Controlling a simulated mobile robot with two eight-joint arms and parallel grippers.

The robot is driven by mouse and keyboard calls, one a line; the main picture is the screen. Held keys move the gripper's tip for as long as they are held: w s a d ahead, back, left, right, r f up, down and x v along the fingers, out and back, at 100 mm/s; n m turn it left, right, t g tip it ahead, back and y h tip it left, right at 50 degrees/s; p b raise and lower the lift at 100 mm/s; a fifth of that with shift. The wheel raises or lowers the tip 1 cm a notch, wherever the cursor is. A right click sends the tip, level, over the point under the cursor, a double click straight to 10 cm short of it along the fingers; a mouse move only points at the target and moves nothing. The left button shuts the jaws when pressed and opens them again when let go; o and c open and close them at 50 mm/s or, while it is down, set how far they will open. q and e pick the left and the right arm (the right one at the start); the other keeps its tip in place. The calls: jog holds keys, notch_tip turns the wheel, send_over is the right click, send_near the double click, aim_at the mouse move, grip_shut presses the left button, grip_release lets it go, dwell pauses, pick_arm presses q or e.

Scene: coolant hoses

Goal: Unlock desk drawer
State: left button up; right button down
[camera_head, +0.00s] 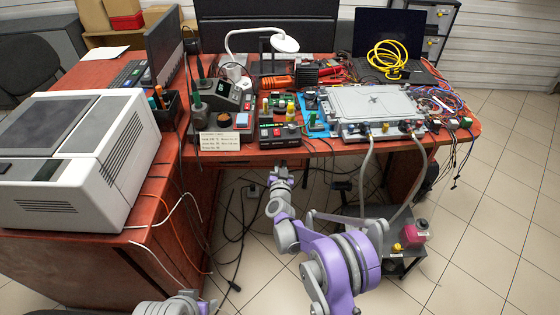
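The desk (300,150) is an L-shaped, reddish-brown desk. No drawer front, lock or key can be made out clearly. A reddish panel (404,172) shows below the right part of the top, partly hidden by grey hoses. My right arm reaches from the bottom centre toward the desk's front edge. Its gripper (281,168) is at or just under that edge, small and foreshortened. I cannot tell whether its fingers are open or holding anything. Only a purple-grey part of my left arm shows at the bottom left; its gripper is out of view.
A large grey-white machine (75,155) covers the left wing. A grey coolant plate (372,102) with two hoses (366,172) lies at the right. A small cart (398,250) stands below it. Cables (236,225) cover floor under the desk. Tiled floor is free at the right.

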jog(key=shift+d+f+m+b, duration=0.1)
jog(key=shift+m+b, duration=0.4)
jog(key=shift+m, duration=1.95)
jog(key=shift+d+f+m+b, duration=0.15)
jog(key=shift+m+b, duration=0.35)
jog(key=shift+m, duration=1.9)
jog(key=shift+d+f+m+b, duration=0.1)
jog(key=shift+m+b, duration=0.4)
jog(key=shift+m, duration=1.95)
jog(key=c, duration=0.9)
grip_release()
jog(key=shift+s+a, duration=0.1)
jog(key=shift+s, duration=0.05)
